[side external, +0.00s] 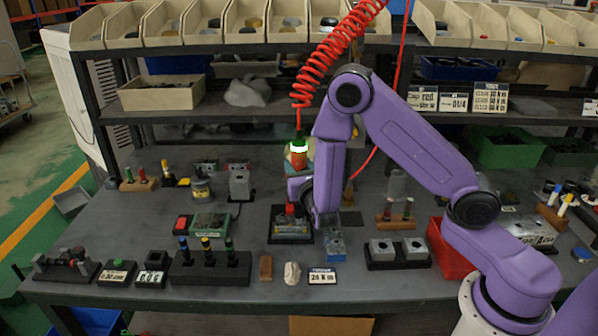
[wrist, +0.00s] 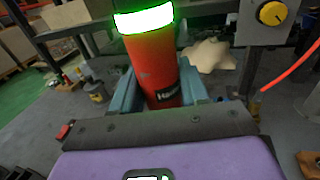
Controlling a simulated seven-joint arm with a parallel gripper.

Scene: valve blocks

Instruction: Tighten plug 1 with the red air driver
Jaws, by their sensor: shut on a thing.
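The red air driver (side external: 299,160) hangs upright under a red coiled hose, with a bright green ring lit near its top. My gripper (side external: 301,172) is shut on its body. In the wrist view the red driver body (wrist: 165,82) stands between teal jaws (wrist: 158,92), with the green ring above. Directly below the gripper a grey valve block (side external: 292,229) sits on a dark base, with red parts on its top. The driver's lower tip is hidden behind my gripper, so I cannot tell whether it touches a plug. Which plug is plug 1 cannot be made out.
A small blue-grey block (side external: 335,246) stands close right of the valve block. A dark rack with several coloured bits (side external: 210,268) lies front left.

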